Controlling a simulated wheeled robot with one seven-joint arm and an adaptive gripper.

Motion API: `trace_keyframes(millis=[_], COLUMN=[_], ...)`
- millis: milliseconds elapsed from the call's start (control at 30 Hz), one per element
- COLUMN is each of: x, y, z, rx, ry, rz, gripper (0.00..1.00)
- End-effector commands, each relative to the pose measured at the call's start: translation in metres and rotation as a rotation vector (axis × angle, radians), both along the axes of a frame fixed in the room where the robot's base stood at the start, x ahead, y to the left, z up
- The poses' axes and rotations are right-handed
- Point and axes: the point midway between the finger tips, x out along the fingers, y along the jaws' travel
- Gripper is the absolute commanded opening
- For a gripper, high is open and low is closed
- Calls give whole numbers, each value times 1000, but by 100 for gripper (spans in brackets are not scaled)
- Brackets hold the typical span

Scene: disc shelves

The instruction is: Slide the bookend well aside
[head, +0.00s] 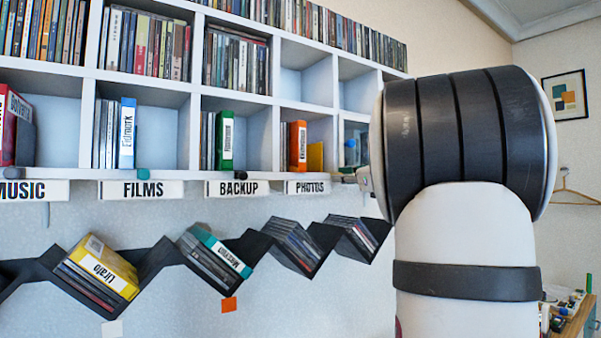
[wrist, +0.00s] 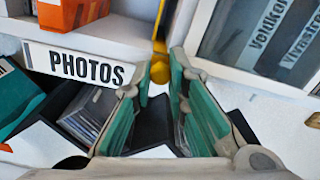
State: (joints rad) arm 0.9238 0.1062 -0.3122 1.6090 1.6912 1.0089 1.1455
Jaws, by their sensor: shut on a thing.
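The yellow bookend (head: 315,157) stands in the PHOTOS compartment, right of an orange disc case (head: 297,147). In the wrist view a round yellow knob (wrist: 160,72), seemingly the bookend's, sits below the shelf's front edge, right of the PHOTOS sign (wrist: 80,64). My gripper (wrist: 159,80) has its green-padded fingers on either side of this knob and is shut on it. The orange case shows at the wrist view's top left (wrist: 78,10). In the head view my arm hides most of the gripper and the knob.
Dark zigzag racks of discs (head: 295,243) hang below the shelves, close under my fingers in the wrist view. A compartment with lettered cases (wrist: 270,40) lies to the right. The BACKUP compartment (head: 255,140) is to the left, with a green case.

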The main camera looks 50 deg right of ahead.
Motion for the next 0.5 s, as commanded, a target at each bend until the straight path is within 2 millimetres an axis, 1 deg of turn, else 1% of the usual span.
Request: trace_keyframes(millis=[300,333,367,400,433,500], x=[-1,-1,-1,-1,-1,-1], y=[-2,-2,-2,-2,-2,-2], z=[1,1,1,0,0,0], rx=[-2,-2,-2,-2,-2,-1], ry=[-1,-1,-1,-1,-1,-1], rz=[1,1,1,1,1,0], gripper=[0,17,24,33,36,36])
